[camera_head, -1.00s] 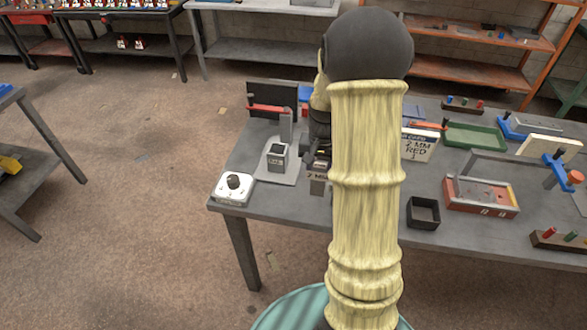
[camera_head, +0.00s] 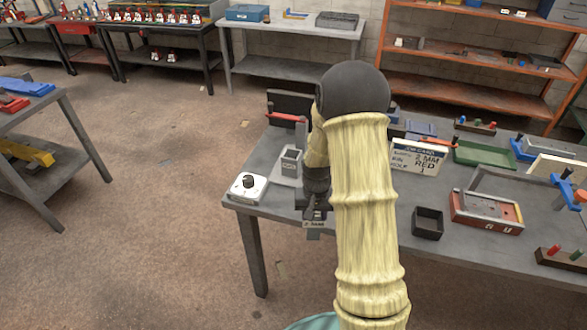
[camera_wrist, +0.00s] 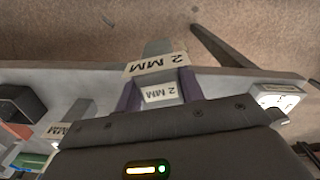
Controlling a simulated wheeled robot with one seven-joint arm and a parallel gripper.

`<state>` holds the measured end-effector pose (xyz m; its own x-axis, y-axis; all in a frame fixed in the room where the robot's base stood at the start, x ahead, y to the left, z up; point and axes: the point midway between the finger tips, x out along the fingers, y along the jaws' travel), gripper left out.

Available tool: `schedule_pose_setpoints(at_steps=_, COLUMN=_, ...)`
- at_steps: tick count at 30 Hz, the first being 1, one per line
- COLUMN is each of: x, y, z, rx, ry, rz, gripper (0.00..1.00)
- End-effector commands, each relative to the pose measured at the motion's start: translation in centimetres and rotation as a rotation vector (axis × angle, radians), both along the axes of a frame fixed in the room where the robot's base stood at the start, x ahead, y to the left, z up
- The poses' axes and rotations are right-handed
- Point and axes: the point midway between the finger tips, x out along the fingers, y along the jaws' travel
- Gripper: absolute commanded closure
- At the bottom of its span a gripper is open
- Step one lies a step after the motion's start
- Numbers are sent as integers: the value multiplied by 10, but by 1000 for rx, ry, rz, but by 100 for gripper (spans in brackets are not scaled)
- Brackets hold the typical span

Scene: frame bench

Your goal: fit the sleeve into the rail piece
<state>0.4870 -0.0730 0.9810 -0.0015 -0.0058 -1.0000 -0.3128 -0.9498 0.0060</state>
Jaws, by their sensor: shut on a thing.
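My gripper (camera_head: 314,208) is over the near edge of the bench in the head view. In the wrist view my gripper (camera_wrist: 158,84) has its two purplish fingers shut on a grey piece with a "2 MM" label, which I take to be the sleeve (camera_wrist: 157,64). The sleeve also shows at the gripper's tip in the head view (camera_head: 313,224). A second "2 MM" label shows between the fingers. A red block with marked front, perhaps the rail piece (camera_head: 487,212), sits right on the bench, apart from my gripper. Its holes are too small to tell.
A hollow grey upright box (camera_head: 291,161) stands left of my arm, by a red-levered fixture (camera_head: 287,117). A white box with a black knob (camera_head: 248,187) is at the left corner. A black open bin (camera_head: 428,222), job card (camera_head: 417,157) and green tray (camera_head: 485,154) are right.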

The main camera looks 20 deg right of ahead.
Motion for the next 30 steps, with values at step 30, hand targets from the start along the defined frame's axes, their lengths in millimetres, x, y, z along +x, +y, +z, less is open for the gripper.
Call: schedule_pose_setpoints(at_steps=30, x=5, y=74, z=-112, rx=6, ry=-1, rz=319, gripper=95)
